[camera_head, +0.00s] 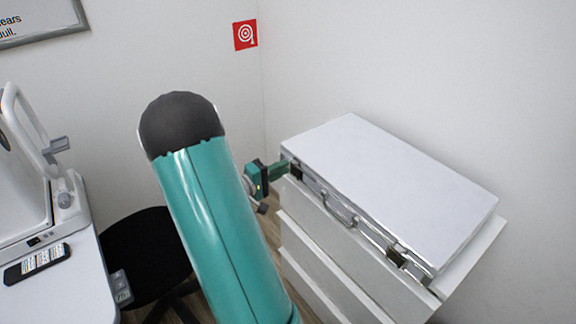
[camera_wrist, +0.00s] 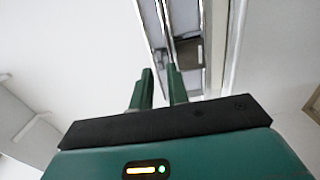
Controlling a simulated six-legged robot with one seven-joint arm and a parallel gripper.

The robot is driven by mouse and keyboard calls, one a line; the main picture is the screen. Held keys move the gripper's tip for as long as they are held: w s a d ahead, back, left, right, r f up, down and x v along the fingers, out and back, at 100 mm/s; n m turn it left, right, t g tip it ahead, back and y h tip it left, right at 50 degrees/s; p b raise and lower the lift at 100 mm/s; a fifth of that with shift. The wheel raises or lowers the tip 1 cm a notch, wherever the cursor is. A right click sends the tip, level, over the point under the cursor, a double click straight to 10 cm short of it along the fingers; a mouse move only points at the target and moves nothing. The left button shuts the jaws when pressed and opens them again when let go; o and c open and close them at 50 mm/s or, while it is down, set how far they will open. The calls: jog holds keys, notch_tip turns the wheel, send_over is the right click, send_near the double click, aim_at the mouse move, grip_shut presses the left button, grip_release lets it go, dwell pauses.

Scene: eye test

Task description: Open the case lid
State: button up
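The case (camera_head: 385,185) is a flat silver-white briefcase, lying with its lid shut on a white drawer cabinet. Its front side has a handle (camera_head: 340,208), a right latch (camera_head: 400,257) and a dark left latch (camera_head: 296,171). A grey latch (camera_wrist: 188,52) lies just past the right fingertip, on the case's metal edge. I cannot tell whether they touch.
The white cabinet (camera_head: 335,262) stands against the wall at the right. A black stool (camera_head: 148,248) stands left of my arm. A white table (camera_head: 60,295) at the left holds a white device (camera_head: 28,215) and a dark keypad (camera_head: 38,262). A red sign (camera_head: 245,34) hangs on the wall.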

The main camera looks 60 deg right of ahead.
jog(key=shift+x, duration=1.45)
grip_shut()
